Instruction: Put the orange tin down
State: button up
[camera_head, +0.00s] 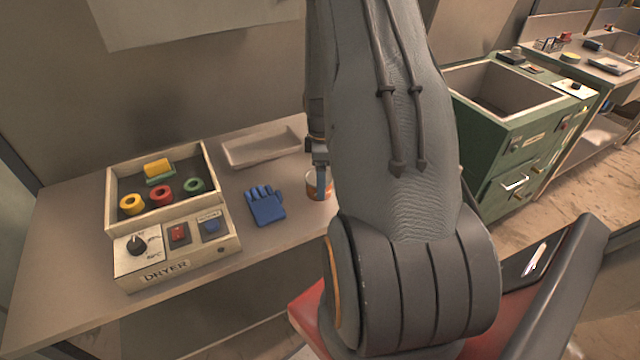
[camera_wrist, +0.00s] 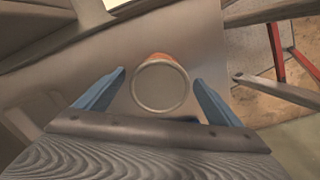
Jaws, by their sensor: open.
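The orange tin (camera_head: 312,187) stands upright on the table, to the right of the blue glove, in the head view. It is partly hidden by my gripper and arm. In the wrist view the tin (camera_wrist: 160,86) shows from above, with a pale round top and an orange side. My gripper (camera_wrist: 158,84) is open, with one blue finger on each side of the tin and a gap on both sides. In the head view my gripper (camera_head: 320,180) points down at the tin, and one blue finger shows in front of it.
A dryer box (camera_head: 120,228) with several coloured rings stands at the left of the table (camera_head: 60,275). A blue glove (camera_head: 265,205) lies between it and the tin. A shallow pale tray (camera_head: 262,150) lies behind. A green cabinet (camera_head: 520,140) with an open top stands at the right.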

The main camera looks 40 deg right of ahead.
notch_tip(320, 180, up, 9)
jog(key=shift+r+b, duration=0.15)
jog(key=shift+b, duration=1.1)
jog(key=shift+a+r, duration=0.1)
jog(key=shift+a, duration=0.05)
jog(key=s+a+r+m, duration=0.2)
jog(key=s+a+m, duration=0.1)
jog(key=a, duration=0.6)
jog(key=s+a+r+m+t, duration=0.1)
jog(key=s+a+r+m, duration=0.2)
jog(key=a, duration=0.7)
jog(key=s+a+r+m, duration=0.3)
jog(key=a, duration=0.6)
jog(key=shift+a+r+m+t, duration=0.2)
jog(key=shift+a+m+t, duration=0.1)
jog(key=shift+a+m, duration=0.1)
jog(key=shift+d+f+b, duration=0.1)
jog(key=shift+f+b, duration=0.65)
jog(key=shift+f, duration=0.1)
